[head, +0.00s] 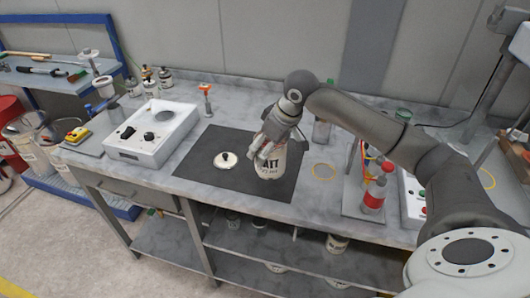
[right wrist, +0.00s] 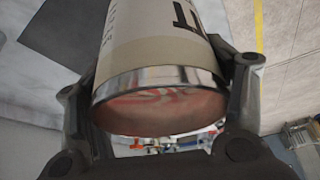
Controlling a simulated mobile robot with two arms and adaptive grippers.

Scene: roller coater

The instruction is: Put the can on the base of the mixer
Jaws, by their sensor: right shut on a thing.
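My right gripper (head: 272,142) is shut on the can (head: 270,163), a white can with black lettering, over the dark mat on the bench. The gap between the can and the mat cannot be judged. In the right wrist view the can (right wrist: 150,55) lies between both fingers of my right gripper (right wrist: 160,108). My left gripper is out of view.
A round pale lid with a dark knob (head: 226,160) lies on the dark mat (head: 205,173). A rack with red bottles (head: 374,193) and a white control box (head: 412,203) stand right. A yellow ring (head: 323,171) marks bare bench top.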

